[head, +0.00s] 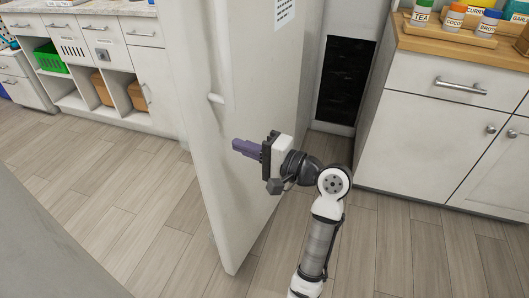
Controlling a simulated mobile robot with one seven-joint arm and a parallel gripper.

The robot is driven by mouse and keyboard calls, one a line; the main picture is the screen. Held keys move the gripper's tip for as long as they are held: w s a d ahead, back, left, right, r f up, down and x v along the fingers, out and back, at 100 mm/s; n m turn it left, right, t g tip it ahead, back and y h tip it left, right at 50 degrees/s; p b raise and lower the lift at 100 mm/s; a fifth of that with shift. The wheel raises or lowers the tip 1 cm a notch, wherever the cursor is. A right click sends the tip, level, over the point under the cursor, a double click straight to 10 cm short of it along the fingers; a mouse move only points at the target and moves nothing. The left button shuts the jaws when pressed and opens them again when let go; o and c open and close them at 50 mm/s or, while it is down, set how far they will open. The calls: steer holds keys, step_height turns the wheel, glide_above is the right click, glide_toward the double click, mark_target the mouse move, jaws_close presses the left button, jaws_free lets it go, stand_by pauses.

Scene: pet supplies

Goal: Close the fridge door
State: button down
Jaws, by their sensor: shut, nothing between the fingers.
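The fridge door (225,190) is a tall white panel standing swung out over the floor in the middle of the head view. Its top is cut off by the picture. A small light handle (216,98) sticks out from its face at upper left. My gripper (236,145) has purple fingers, shut and empty, pointing left in front of the door's face, below and right of the handle. I cannot tell whether the fingers touch the door. The fridge's inside is not clearly visible.
A white cabinet (445,125) with a wooden top and spice jars (454,18) stands at right. A dark panel (345,82) is behind the door. White drawers and cubbies (105,52) line the back left. A plain grey surface (45,250) fills the lower left. Wood floor (130,170) left of the door is clear.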

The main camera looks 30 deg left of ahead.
mark_target(214, 136)
steer(key=shift+s+a, duration=0.2)
steer(key=shift+a, duration=2.35)
steer(key=shift+a, duration=0.1)
